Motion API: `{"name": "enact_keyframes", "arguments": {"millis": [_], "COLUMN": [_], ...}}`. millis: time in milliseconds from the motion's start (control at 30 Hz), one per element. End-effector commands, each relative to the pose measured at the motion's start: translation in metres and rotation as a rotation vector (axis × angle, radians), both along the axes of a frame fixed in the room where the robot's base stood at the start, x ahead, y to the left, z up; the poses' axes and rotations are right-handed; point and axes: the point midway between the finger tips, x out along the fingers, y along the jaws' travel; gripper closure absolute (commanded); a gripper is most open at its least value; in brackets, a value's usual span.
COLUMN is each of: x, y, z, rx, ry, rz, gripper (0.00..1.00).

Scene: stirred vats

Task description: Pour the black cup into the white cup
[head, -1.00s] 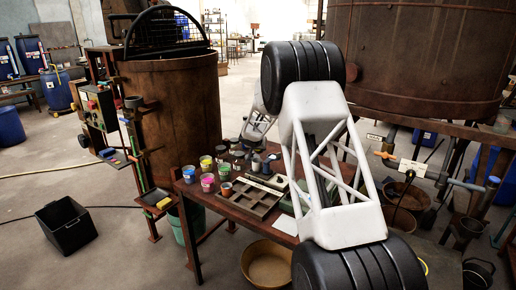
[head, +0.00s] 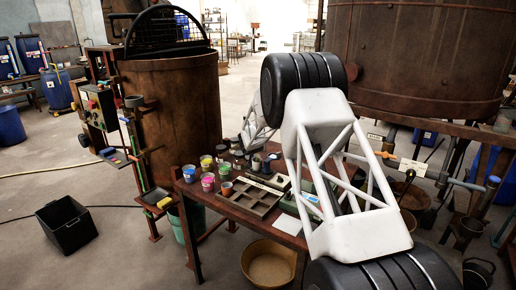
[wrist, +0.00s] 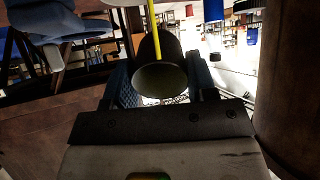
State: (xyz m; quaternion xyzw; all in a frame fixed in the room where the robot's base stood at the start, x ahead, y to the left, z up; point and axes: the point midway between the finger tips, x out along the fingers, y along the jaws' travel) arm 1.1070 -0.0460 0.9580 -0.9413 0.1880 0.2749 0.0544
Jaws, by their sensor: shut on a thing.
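My gripper (wrist: 160,92) is shut on a dark cup, the black cup (wrist: 162,80), in the wrist view. The cup's round mouth faces the camera, so it looks tilted, and I cannot tell what is inside. A blue finger pad shows on each side of it. In the head view my arm covers much of the table's right part, and I cannot make out the gripper or the held cup there. Several small paint pots stand on the table; I cannot tell which, if any, is the white cup.
The brown table (head: 214,197) holds a pink pot (head: 207,181), a yellow pot (head: 206,161) and a compartment tray (head: 252,200). A rusty vat (head: 175,115) stands behind left, another (head: 420,60) behind right. A black crate (head: 66,226) is on the floor at left.

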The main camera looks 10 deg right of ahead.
Motion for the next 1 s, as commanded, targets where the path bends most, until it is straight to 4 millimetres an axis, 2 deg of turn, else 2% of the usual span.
{"name": "enact_keyframes", "arguments": {"millis": [567,1000], "x": [-0.0038,-0.0090], "y": [0.0014,0.0035], "z": [0.0024,0.0043], "rx": [-0.060,-0.134], "ry": [-0.145,-0.323], "rz": [0.000,0.001], "gripper": [0.72,0.72]}}
